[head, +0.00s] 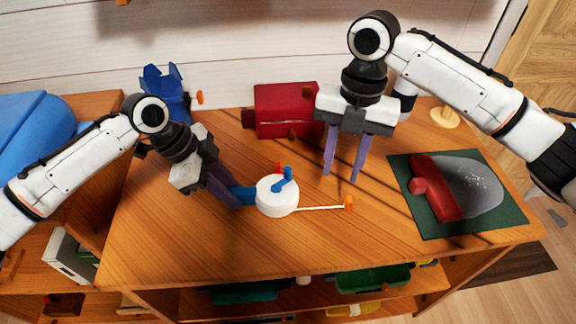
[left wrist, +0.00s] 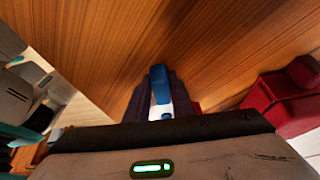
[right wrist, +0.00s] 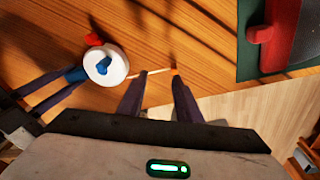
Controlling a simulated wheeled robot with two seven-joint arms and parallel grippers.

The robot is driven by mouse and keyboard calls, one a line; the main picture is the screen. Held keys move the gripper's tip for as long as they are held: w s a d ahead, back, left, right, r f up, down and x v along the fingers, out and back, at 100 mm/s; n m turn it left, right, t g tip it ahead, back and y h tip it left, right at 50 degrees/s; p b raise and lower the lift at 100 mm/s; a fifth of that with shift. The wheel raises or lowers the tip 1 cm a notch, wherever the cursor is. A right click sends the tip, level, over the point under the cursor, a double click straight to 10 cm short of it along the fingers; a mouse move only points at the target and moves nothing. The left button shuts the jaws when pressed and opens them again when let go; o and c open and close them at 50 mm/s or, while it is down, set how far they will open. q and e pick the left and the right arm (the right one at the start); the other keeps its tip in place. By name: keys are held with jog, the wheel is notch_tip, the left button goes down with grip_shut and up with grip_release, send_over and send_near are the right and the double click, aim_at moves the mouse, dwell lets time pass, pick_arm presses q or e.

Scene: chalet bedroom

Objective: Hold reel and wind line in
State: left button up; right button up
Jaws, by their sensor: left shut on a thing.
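The reel is a white round drum (head: 276,196) with a blue crank on top (head: 284,180), a blue handle (head: 244,195) on its left side and a small red part behind it. A pale line (head: 318,208) runs from the drum to the right and ends in a small orange piece (head: 349,203). My left gripper (head: 238,197) is shut on the blue handle, which also shows in the left wrist view (left wrist: 160,85). My right gripper (head: 342,178) is open and empty above the table, behind the line and right of the drum. The drum also shows in the right wrist view (right wrist: 106,66).
A red box (head: 287,108) stands at the table's back. A blue object (head: 166,88) stands at the back left. A green mat (head: 488,222) with a red-handled grey item (head: 470,185) lies at the right. The wooden table (head: 210,250) is clear in front.

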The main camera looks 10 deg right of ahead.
aim_at(289, 168)
jog(key=w+a+r+m+t+y, duration=0.15)
jog(key=w+a+r+m, duration=0.35)
jog(key=m, duration=0.8)
jog(key=shift+y, duration=0.45)
jog(key=shift+s+a+r+x, duration=0.1)
jog(key=shift+s+a+x, duration=0.15)
jog(key=shift+x, duration=1.3)
jog(key=shift+s+a+r+x, duration=0.1)
jog(key=shift+s+a+x, duration=0.15)
jog(key=shift+x, duration=1.3)
jog(key=shift+s+a+x, duration=0.2)
jog(key=shift+a+x, duration=0.1)
jog(key=shift+x, duration=1.3)
jog(key=shift+r, duration=0.1)
jog(key=c, duration=0.8)
